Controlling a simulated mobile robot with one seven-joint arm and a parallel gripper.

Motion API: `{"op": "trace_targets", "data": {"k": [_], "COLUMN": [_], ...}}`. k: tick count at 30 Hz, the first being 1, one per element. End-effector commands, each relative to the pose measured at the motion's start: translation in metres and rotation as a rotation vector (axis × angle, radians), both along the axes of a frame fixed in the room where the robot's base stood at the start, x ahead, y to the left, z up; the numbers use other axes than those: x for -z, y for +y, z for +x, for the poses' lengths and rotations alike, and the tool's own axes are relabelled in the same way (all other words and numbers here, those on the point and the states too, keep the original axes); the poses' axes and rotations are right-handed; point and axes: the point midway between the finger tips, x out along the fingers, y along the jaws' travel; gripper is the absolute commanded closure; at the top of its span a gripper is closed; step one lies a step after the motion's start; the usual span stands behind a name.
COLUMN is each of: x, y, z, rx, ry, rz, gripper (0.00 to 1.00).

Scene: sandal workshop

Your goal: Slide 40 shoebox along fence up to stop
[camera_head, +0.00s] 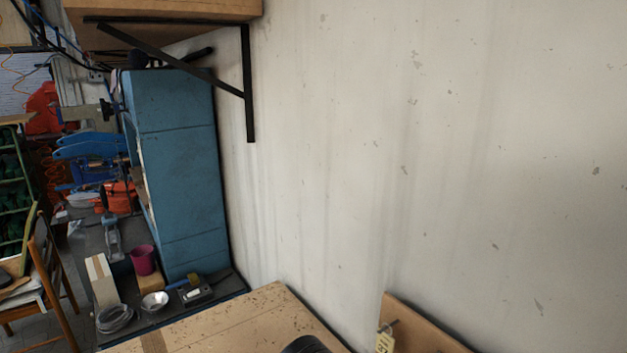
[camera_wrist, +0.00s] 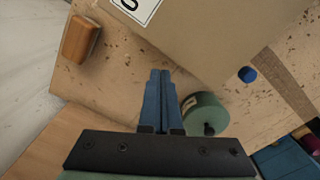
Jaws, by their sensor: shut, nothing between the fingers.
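In the wrist view, a cardboard box (camera_wrist: 205,35) with a white label (camera_wrist: 138,8) lies at the top; a "0" shows on the label, the rest is cut off. I take it for the 40 shoebox. My gripper (camera_wrist: 159,73) has its blue fingers shut together and empty, tips close to the box's near side; I cannot tell if they touch it. An orange-brown wooden block (camera_wrist: 82,39) sits left of the box; I cannot tell if it is the stop. I cannot make out the fence for sure. The head view does not show the box.
A green cylinder (camera_wrist: 204,116) stands right of my fingers, and a small blue round thing (camera_wrist: 247,74) lies beyond it. The speckled bench top (camera_head: 255,318) runs along the wall. A wooden board (camera_head: 425,335) with a tag (camera_head: 385,342) is at the wall. A blue cabinet (camera_head: 178,170) stands behind.

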Motion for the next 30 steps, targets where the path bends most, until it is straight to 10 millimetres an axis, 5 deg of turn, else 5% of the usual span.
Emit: {"op": "trace_targets", "data": {"k": [17, 30], "x": [0.0, 0.019], "y": [0.0, 0.0], "z": [0.0, 0.0], "rx": [0.0, 0.0], "ry": [0.0, 0.0], "rz": [0.0, -0.001], "gripper": [1.0, 1.0]}}
